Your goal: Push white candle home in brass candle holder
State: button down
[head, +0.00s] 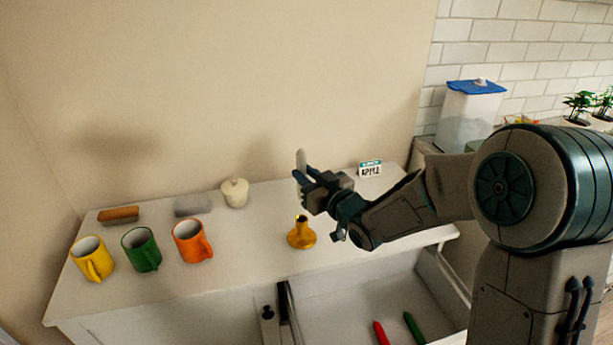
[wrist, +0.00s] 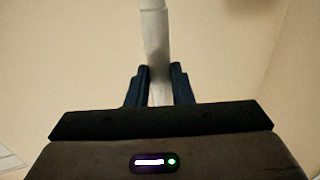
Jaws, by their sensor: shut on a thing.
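A white candle (head: 301,160) stands nearly upright in my gripper (head: 302,177), above the cabinet top. In the wrist view the candle (wrist: 155,40) sits between the two dark fingers of my gripper (wrist: 160,85), which is shut on it. The brass candle holder (head: 301,235) stands upright on the cabinet top, below my gripper and toward the front. The candle is apart from the holder. The candle's lower end is hidden by the gripper in the head view.
Yellow (head: 91,259), green (head: 141,250) and orange (head: 192,242) mugs stand at the left. A lidded cream jar (head: 235,193), a brown block (head: 118,215), a grey block (head: 193,206) and a small sign (head: 370,169) stand behind. An open drawer (head: 350,292) holds red and green sticks.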

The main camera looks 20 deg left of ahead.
notch_tip(320, 180, down, 6)
jog(key=b, duration=0.5)
jog(key=shift+r, duration=0.15)
jog(key=shift+b, duration=0.85)
dwell(1.5)
jog(key=shift+f+b, duration=1.55)
jog(key=shift+b, duration=0.15)
jog(key=c, duration=1.2)
grip_release()
jog(key=shift+s, duration=0.1)
jog(key=v, duration=1.3)
jog(key=shift+s+d+r, duration=0.1)
jog(key=shift+d, duration=0.25)
